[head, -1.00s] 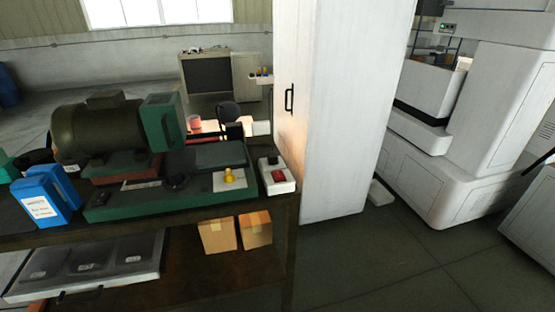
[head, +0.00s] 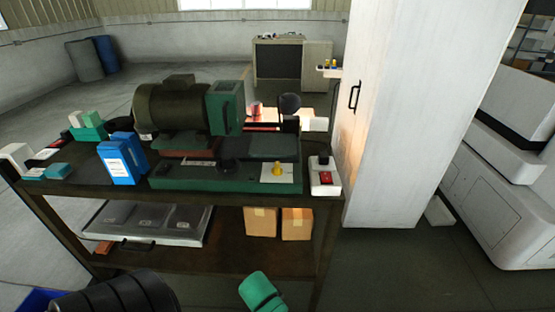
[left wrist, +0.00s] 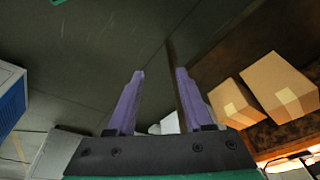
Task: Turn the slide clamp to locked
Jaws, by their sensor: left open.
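A green machine base (head: 200,182) with a dark motor (head: 170,108) stands on the workbench (head: 80,184). A yellow knob (head: 277,170) sits on a pale plate (head: 291,181) at the base's right end, and a black round knob (head: 228,166) is left of it. I cannot tell for sure which is the slide clamp; its marks are too small to read. My left gripper shows in the left wrist view (left wrist: 160,78), its two purple fingers apart with nothing between them. Its fingers are outside the head view. My right gripper is in neither view.
A white switch box (head: 325,180) with a red button stands right of the base. A blue container (head: 122,160) is at its left. Cardboard boxes (head: 297,224) sit on the lower shelf, also in the left wrist view (left wrist: 275,82). A tall white cabinet (head: 410,120) stands right of the bench.

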